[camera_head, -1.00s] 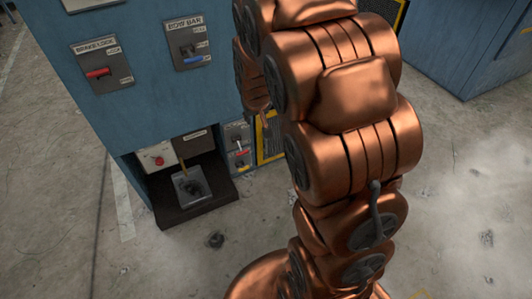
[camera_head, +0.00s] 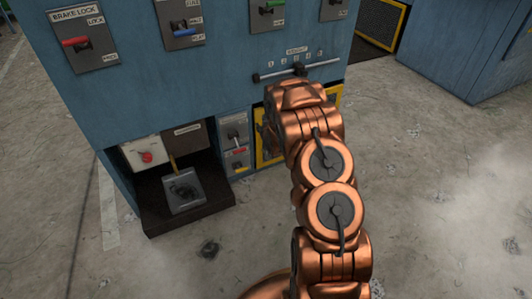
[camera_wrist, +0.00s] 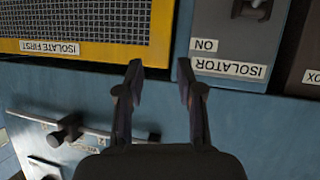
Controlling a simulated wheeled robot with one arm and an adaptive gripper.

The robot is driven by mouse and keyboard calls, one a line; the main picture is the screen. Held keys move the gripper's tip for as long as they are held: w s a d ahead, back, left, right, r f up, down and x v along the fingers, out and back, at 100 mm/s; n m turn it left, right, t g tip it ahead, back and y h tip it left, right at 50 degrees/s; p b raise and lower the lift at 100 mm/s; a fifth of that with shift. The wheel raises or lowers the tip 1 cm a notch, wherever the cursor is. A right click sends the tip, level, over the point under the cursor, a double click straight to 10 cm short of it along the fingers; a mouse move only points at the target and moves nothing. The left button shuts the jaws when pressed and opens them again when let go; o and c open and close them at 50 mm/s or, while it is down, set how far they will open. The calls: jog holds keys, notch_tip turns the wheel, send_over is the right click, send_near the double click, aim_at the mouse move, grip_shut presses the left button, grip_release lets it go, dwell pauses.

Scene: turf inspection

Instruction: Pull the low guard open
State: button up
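The low guard is a yellow-framed mesh panel on the blue cabinet. In the wrist view the guard (camera_wrist: 85,44) fills the top left, upside down, with an "ISOLATE FIRST" label on its frame. In the head view only parts of the guard (camera_head: 262,160) show beside my arm. My gripper (camera_wrist: 161,70) is open and empty, its two fingers apart. In the picture its left fingertip is close to the guard's frame corner and its right one is near the isolator plate (camera_wrist: 222,50); contact cannot be told. The isolator plate reads "ON" and "ISOLATOR".
A slider rail (camera_head: 290,70) with a dark knob runs across the cabinet above the guard. The brake lock plate (camera_head: 84,38) with a red handle is at upper left. A dark open tray (camera_head: 150,219) juts out low at left. Bare concrete floor lies right of my arm.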

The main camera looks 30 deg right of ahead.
notch_tip(320, 180, down, 19)
jog(key=s+d+m+t+h+b, duration=0.1)
jog(key=d+t+b, duration=0.1)
jog(key=t+b, duration=0.5)
jog(key=shift+w+d+r+g+b, duration=0.1)
jog(key=shift+w+d+g+b, duration=0.3)
jog(key=shift+w+b, duration=0.6)
jog(key=shift+w+d+r+g+b, duration=0.1)
jog(key=shift+w+d+g+b, duration=0.35)
jog(key=shift+w, duration=0.9)
jog(key=shift+w+d+r+g+b, duration=0.1)
jog(key=shift+w+d+g+b, duration=0.25)
jog(key=shift+w+b, duration=0.65)
jog(key=shift+w+d, duration=0.1)
jog(key=shift+w, duration=0.1)
jog(key=shift+c, duration=0.3)
grip_shut()
